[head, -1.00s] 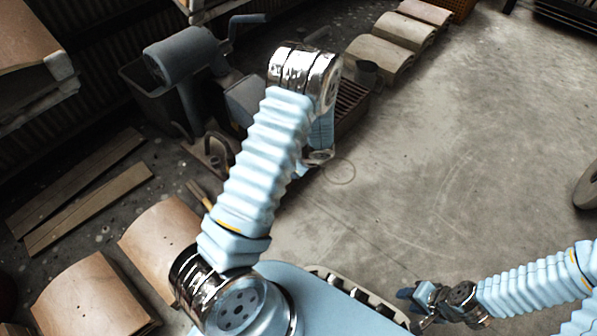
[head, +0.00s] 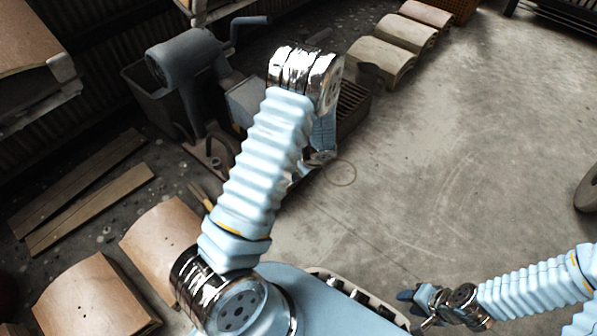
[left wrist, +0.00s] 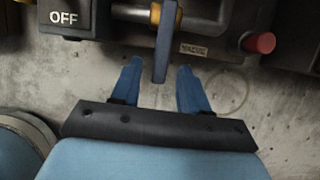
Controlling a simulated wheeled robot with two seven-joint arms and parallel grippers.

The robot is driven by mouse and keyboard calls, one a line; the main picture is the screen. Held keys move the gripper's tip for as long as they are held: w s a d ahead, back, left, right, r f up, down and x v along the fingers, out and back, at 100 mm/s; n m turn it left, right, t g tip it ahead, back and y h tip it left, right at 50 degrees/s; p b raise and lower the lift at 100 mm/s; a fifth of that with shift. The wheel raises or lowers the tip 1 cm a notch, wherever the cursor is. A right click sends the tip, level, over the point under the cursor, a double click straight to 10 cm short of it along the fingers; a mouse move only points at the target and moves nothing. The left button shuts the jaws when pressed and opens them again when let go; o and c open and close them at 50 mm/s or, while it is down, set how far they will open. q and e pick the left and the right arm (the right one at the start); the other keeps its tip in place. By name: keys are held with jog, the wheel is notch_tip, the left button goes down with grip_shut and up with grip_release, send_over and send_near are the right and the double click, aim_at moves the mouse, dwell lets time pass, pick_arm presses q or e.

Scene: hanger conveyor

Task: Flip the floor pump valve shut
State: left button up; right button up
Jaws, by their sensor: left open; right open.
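A dark plate marked OFF (left wrist: 64,18) is left of the lever. In the head view my left arm hides the left gripper and the valve. My right gripper (head: 416,306) is open and empty at the lower right, far from the pump.
A red knob (left wrist: 259,43) sticks out right of the lever. In the head view a grey cranked machine (head: 187,62) stands beyond my left arm. Curved wooden panels (head: 85,300) and planks (head: 90,210) lie at left. The concrete floor (head: 440,180) at right is mostly clear.

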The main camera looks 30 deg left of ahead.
pick_arm(q)
jog(key=p+v, duration=0.3)
jog(key=v, duration=1)
jog(key=s+d+n+h+p, duration=0.8)
jog(key=s+d+n+p, duration=0.4)
jog(key=s+d+n, duration=0.4)
jog(key=s+n, duration=0.1)
jog(key=n, duration=0.4)
jog(key=shift+s+d+h, duration=0.2)
jog(key=shift+d+h, duration=0.1)
jog(key=shift+d, duration=0.05)
